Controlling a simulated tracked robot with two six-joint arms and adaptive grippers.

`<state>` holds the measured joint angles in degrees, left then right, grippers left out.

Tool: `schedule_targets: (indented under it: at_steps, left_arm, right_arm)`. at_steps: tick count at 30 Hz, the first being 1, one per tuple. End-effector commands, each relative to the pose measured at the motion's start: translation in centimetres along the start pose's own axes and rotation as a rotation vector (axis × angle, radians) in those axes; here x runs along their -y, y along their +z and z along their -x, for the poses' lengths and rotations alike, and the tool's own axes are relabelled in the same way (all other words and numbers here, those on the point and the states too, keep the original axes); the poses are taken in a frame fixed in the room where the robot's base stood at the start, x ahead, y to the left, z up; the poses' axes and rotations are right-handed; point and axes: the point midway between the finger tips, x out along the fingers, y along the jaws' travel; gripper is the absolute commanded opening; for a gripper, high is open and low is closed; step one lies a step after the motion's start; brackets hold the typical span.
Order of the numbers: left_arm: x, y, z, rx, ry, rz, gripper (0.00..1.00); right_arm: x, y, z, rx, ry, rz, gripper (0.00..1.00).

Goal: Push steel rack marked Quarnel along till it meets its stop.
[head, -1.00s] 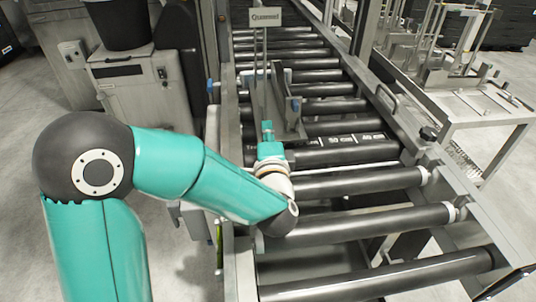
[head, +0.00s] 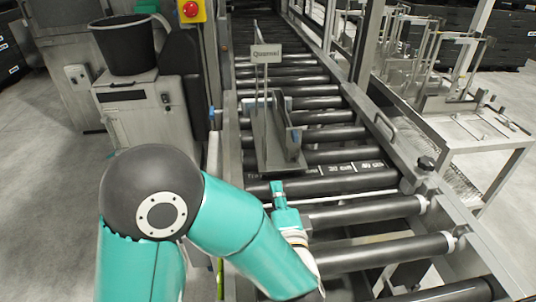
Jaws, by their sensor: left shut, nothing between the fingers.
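The steel rack marked Quarnel (head: 276,155) stands upright on the roller conveyor (head: 362,207), near its left side. It has a low base, upright plates and a thin post with a name sign (head: 266,54) reading roughly "Quarnel". My left gripper (head: 277,187) is shut and empty. It is low over the rollers on the near side of the rack, just short of its base in the picture, with a small gap showing. My left arm covers part of the near left rollers. I cannot make out the rack's stop. My right gripper is out of view.
Conveyor side rails run along both sides, the right rail (head: 415,180) carrying a handle and knob. A black bucket (head: 125,48) sits on a cabinet (head: 150,110) at left. A steel frame stand (head: 465,120) is at right.

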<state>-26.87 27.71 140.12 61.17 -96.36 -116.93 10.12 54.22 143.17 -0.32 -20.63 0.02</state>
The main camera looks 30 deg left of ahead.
Motion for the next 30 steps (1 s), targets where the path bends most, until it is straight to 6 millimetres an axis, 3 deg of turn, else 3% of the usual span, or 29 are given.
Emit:
schedule_targets:
  at_steps: [12, 18, 24, 30]
  left_arm:
    - [0.1, 0.1, -8.1, 0.004, 0.000, -0.001, 0.00]
    - [0.1, 0.1, -11.2, 0.001, -0.001, -0.001, 0.00]
    - [0.1, 0.0, -12.5, -0.001, -0.001, -0.001, 0.00]
    - [0.0, 0.0, -12.6, -0.002, -0.001, -0.001, 0.00]
  right_arm:
    - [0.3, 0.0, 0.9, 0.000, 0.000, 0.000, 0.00]
    - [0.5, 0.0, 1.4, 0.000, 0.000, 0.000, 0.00]
    - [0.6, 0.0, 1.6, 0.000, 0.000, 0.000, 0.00]
    - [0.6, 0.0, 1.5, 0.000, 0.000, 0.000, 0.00]
